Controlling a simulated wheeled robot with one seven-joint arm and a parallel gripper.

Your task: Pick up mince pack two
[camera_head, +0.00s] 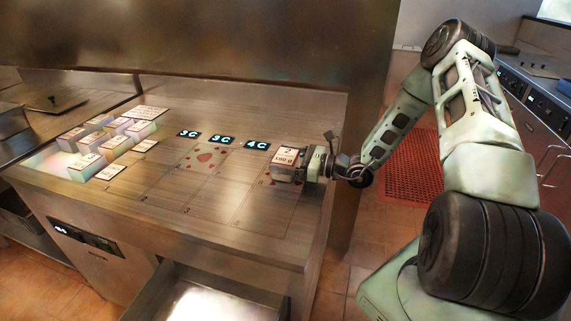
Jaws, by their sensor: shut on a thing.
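The mince pack two (286,158) is a small block with a white, red-edged label that reads 2. It is at the right side of the steel counter, below the 4C display. My gripper (300,167) comes in from the right and is shut on the pack. The fingertips are mostly hidden by the pack. I cannot tell whether the pack touches the counter or is held just above it.
Several labelled packs (88,161) stand in a lit area at the counter's left. Displays (221,140) read 3C, 3C and 4C. Outlined zones (205,158) on the counter have red marks. An open drawer (175,291) juts out at the front. A red mat (412,165) lies on the floor behind my arm.

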